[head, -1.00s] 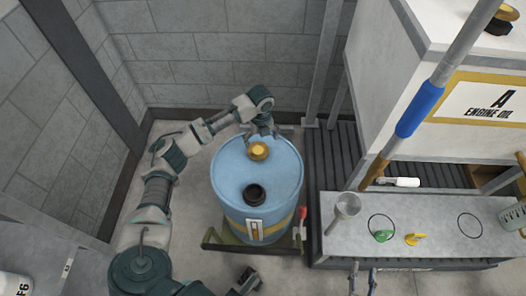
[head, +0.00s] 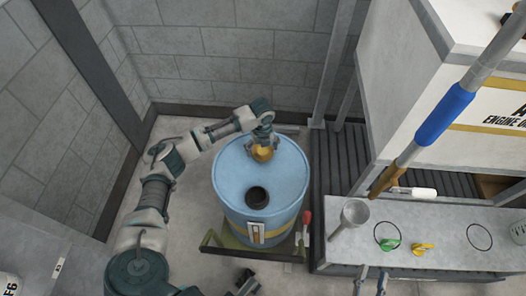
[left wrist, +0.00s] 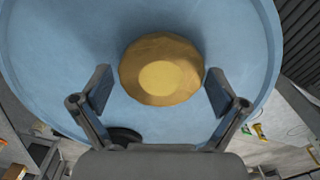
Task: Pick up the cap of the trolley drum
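The blue trolley drum (head: 232,180) stands upright in the middle of the head view. Its gold cap (head: 263,154) sits on the far part of the drum top. The cap also shows in the left wrist view (left wrist: 160,72), round with a paler raised centre. My left gripper (head: 264,136) is over the cap. In the left wrist view my left gripper (left wrist: 160,88) is open, one finger on each side of the cap's near edge, with gaps between. Two grey prongs at the bottom of the head view may be my right gripper (head: 371,281); I cannot be sure.
A black cap (head: 257,197) sits on the near part of the drum top. To the right, a grey bench (head: 445,262) holds a funnel (head: 354,213) and green and yellow pieces. A blue-gripped pole (head: 445,115) slants above it. A block wall stands behind the drum.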

